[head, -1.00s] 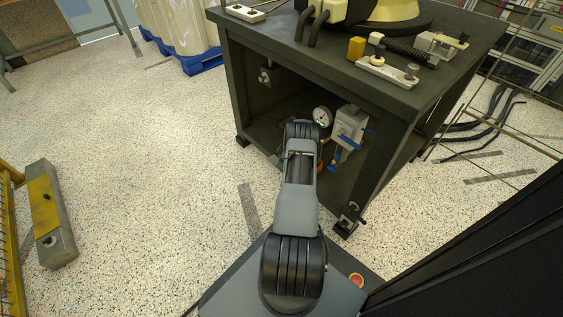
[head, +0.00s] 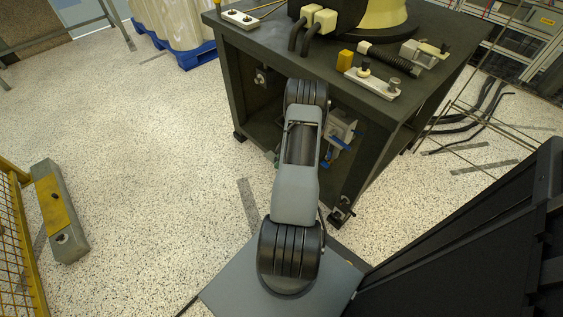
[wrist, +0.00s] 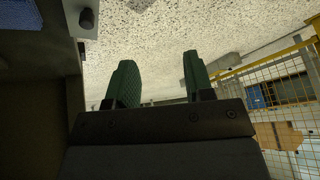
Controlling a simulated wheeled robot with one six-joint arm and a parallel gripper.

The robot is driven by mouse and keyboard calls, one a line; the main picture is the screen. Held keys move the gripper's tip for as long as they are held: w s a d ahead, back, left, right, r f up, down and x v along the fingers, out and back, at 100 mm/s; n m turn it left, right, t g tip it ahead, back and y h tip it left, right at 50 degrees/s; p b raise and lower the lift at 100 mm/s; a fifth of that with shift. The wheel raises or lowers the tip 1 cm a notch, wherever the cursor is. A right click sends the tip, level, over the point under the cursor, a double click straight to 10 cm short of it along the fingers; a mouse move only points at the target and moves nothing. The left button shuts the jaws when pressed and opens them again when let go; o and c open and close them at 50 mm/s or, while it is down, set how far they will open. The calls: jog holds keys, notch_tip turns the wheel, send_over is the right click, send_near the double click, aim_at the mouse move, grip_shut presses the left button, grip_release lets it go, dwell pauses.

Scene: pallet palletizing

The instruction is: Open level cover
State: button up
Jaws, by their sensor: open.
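My gripper (wrist: 157,66) shows in the wrist view with two green ridged fingers wide apart and nothing between them. In the head view it is hidden behind my arm. I cannot tell for certain which part is the level cover. A grey box-like unit with blue handles (head: 343,128) sits inside the open front of the dark cabinet (head: 228,80), partly hidden by my arm. In the wrist view, a grey block with a black knob (wrist: 86,18) is at the upper left, apart from the fingers.
The cabinet top carries a grey plate with knobs (head: 372,83) and a yellow block (head: 345,60). A yellow-and-grey beam (head: 58,212) lies on the floor at the left, near a yellow mesh fence (head: 15,240). Speckled floor is clear left of the cabinet.

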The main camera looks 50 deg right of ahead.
jog(key=shift+s+a+r+p, duration=0.2)
jog(key=shift+s+a+r, duration=0.2)
jog(key=shift+s+a, duration=0.25)
jog(key=shift+s+a+r+p, duration=0.15)
jog(key=shift+s+a+r, duration=0.25)
jog(key=shift+s+a, duration=0.2)
jog(key=w+a+r+g+p, duration=0.15)
jog(key=a+r+p, duration=0.4)
jog(key=r, duration=0.85)
jog(key=w+a+r+m+p, duration=0.1)
jog(key=w+a+r+p, duration=0.35)
jog(key=r, duration=0.85)
jog(key=w+a+r+p, duration=0.1)
jog(key=a+r+p, duration=0.55)
jog(key=r, duration=0.75)
jog(key=s+a+r+m+h+p, duration=0.1)
jog(key=s+a+r+p, duration=0.2)
jog(key=r, duration=0.6)
jog(key=s+a+r+m+h+p, duration=0.1)
jog(key=s+a+r+m+p, duration=0.1)
jog(key=s+a+r+p, duration=0.2)
jog(key=s+a+r+m+h+p, duration=0.1)
jog(key=s+a+r+p, duration=0.3)
jog(key=r, duration=1.1)
jog(key=a+t+p, duration=0.1)
jog(key=a+p, duration=0.2)
jog(key=p, duration=0.2)
jog(key=shift+a+r+m+h+p, duration=0.15)
jog(key=shift+a+m+h+p, duration=0.15)
jog(key=shift+a+h+p, duration=0.1)
